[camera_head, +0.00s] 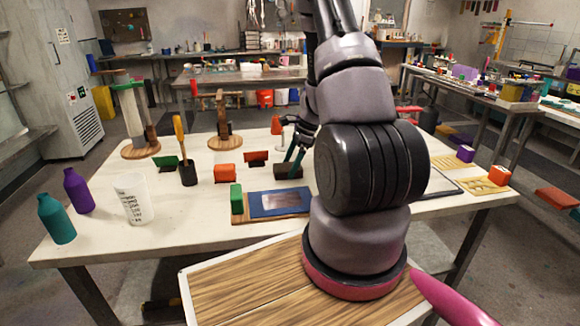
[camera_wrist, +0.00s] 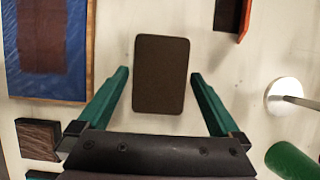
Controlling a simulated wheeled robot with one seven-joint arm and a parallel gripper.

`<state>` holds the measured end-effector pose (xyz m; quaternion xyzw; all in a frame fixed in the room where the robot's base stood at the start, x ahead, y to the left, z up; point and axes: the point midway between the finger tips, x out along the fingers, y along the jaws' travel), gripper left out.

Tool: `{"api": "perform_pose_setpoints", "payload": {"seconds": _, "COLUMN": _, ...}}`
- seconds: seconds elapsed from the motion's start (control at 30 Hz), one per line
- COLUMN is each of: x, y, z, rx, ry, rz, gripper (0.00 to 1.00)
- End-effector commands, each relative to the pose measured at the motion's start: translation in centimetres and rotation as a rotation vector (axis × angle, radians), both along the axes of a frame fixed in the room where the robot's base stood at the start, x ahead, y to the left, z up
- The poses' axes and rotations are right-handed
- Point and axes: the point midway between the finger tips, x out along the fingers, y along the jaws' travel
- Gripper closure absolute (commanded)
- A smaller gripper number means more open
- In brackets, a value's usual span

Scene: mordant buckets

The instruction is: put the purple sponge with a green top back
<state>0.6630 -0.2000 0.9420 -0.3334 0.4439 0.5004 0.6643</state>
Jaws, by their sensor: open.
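I cannot make out a sponge that is clearly purple with a green top. A small purple block (camera_head: 465,153) sits at the table's right end in the head view; no green top is clear on it. My gripper (camera_head: 293,165) points down over the table, its teal fingers open. In the wrist view my gripper (camera_wrist: 160,77) has a dark brown rectangular block (camera_wrist: 160,90) between its fingers, with a narrow gap on each side. This dark block also shows in the head view (camera_head: 288,172). I cannot tell how far the fingertips reach down beside it.
A blue board (camera_head: 282,203) and green block (camera_head: 237,200) lie nearby. A white round stand base (camera_wrist: 283,97) and green cylinder (camera_wrist: 291,161) are right of my gripper.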

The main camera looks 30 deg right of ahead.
Motion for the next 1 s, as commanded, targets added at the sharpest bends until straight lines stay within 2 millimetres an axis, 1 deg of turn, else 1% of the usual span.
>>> {"api": "perform_pose_setpoints", "payload": {"seconds": 0.17, "x": -0.2, "y": -1.2, "z": 3.0, "rx": -0.004, "ry": -0.006, "rz": 0.0, "gripper": 0.0}}
{"api": "perform_pose_setpoints", "payload": {"seconds": 0.4, "x": -0.8, "y": -3.1, "z": 7.8, "rx": -0.002, "ry": -0.005, "rz": 0.0, "gripper": 0.0}}
{"api": "perform_pose_setpoints", "payload": {"seconds": 0.5, "x": -0.9, "y": -3.7, "z": 9.2, "rx": -0.001, "ry": -0.004, "rz": 0.0, "gripper": 0.0}}
{"api": "perform_pose_setpoints", "payload": {"seconds": 0.67, "x": -1.2, "y": -4.2, "z": 10.6, "rx": -0.002, "ry": -0.003, "rz": 0.002, "gripper": 0.0}}
{"api": "perform_pose_setpoints", "payload": {"seconds": 0.77, "x": -1.2, "y": -3.7, "z": 12.1, "rx": -0.008, "ry": -0.026, "rz": 0.032, "gripper": 0.0}}
{"api": "perform_pose_setpoints", "payload": {"seconds": 0.83, "x": -1.2, "y": -2.6, "z": 14.0, "rx": -0.019, "ry": -0.065, "rz": 0.087, "gripper": 0.0}}
{"api": "perform_pose_setpoints", "payload": {"seconds": 0.87, "x": -1.3, "y": -2.0, "z": 15.0, "rx": -0.026, "ry": -0.087, "rz": 0.117, "gripper": 0.0}}
{"api": "perform_pose_setpoints", "payload": {"seconds": 0.97, "x": -1.9, "y": 0.6, "z": 19.2, "rx": -0.062, "ry": -0.179, "rz": 0.253, "gripper": 0.0}}
{"api": "perform_pose_setpoints", "payload": {"seconds": 1.0, "x": -2.4, "y": 1.7, "z": 21.0, "rx": -0.081, "ry": -0.221, "rz": 0.314, "gripper": 0.0}}
